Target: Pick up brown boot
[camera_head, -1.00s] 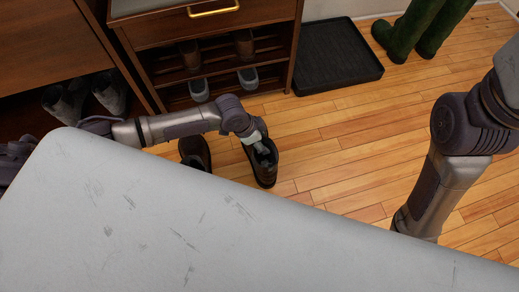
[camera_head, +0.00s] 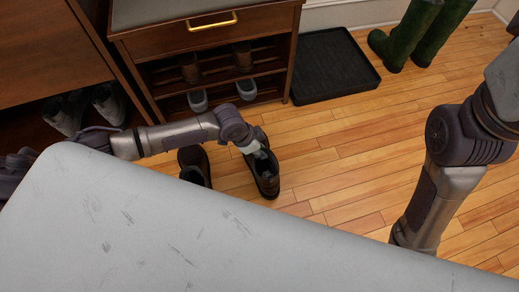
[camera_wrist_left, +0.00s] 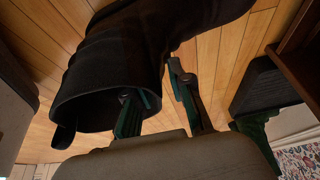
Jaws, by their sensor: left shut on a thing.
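A dark brown boot (camera_head: 268,183) is in the middle of the head view, over the wood floor. My left gripper (camera_head: 262,156) is shut on the rim of its shaft. In the left wrist view the boot (camera_wrist_left: 110,60) fills the upper left with its opening towards the camera. There, one finger of my left gripper (camera_wrist_left: 158,95) is inside the shaft and the other outside. I cannot tell whether the sole touches the floor. A second dark boot (camera_head: 194,166) stands to its left, partly hidden by my left arm. My right arm shows at the right; its gripper is hidden.
A wooden shoe cabinet (camera_head: 205,50) with shoes on its shelves stands behind. A black tray (camera_head: 335,66) lies beside it, and green boots (camera_head: 410,40) stand farther right. Wood floor (camera_head: 345,155) is clear to the right of the held boot.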

